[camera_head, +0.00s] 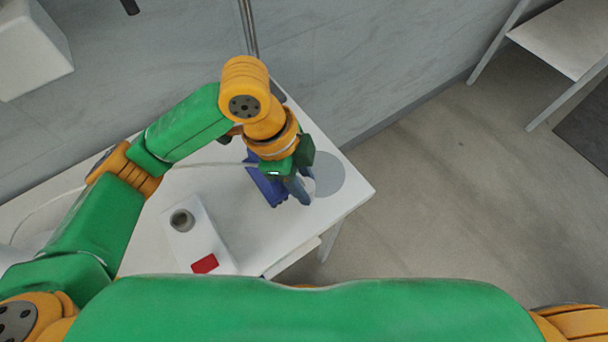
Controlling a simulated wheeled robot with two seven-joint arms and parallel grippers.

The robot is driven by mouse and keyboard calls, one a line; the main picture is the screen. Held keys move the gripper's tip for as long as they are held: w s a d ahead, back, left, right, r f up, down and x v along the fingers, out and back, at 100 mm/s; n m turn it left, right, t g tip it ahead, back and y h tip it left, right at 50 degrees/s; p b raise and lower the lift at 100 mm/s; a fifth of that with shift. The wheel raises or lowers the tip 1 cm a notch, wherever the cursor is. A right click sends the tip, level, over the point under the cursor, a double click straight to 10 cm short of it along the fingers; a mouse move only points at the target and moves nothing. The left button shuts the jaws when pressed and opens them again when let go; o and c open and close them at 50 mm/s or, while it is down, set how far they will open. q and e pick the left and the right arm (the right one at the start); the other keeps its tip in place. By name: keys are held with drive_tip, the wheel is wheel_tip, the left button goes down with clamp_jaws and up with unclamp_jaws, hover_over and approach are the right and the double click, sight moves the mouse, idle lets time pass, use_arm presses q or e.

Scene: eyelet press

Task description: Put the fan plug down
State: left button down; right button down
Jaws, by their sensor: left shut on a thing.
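My left gripper (299,189) is over the right part of the white table, with its fingers pointing down. It is shut on the fan plug, which is mostly hidden by the fingers and wrist. A thin white cord (215,164) runs in from the left and ends at the gripper. A blue object (264,185) stands right beside the gripper on its left, partly covered by my wrist. A flat grey disc (327,174) lies on the table just right of the fingers. I cannot tell whether the plug touches the table. My right gripper is out of view.
The white table (240,215) holds a white box (195,235) with a grey round part and a red patch, nearer me. A grey wall stands behind. Open floor (430,190) lies to the right, with a white shelf (565,35) at the far right.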

use_arm(q)
drive_tip(key=shift+f, duration=0.15)
drive_tip(key=shift+f, duration=0.1)
drive_tip(key=shift+c, duration=2.3)
unclamp_jaws()
drive_tip(key=shift+f, duration=0.1)
drive_tip(key=v, duration=1.2)
drive_tip(key=shift+r+p, duration=0.25)
drive_tip(key=shift+p, duration=0.05)
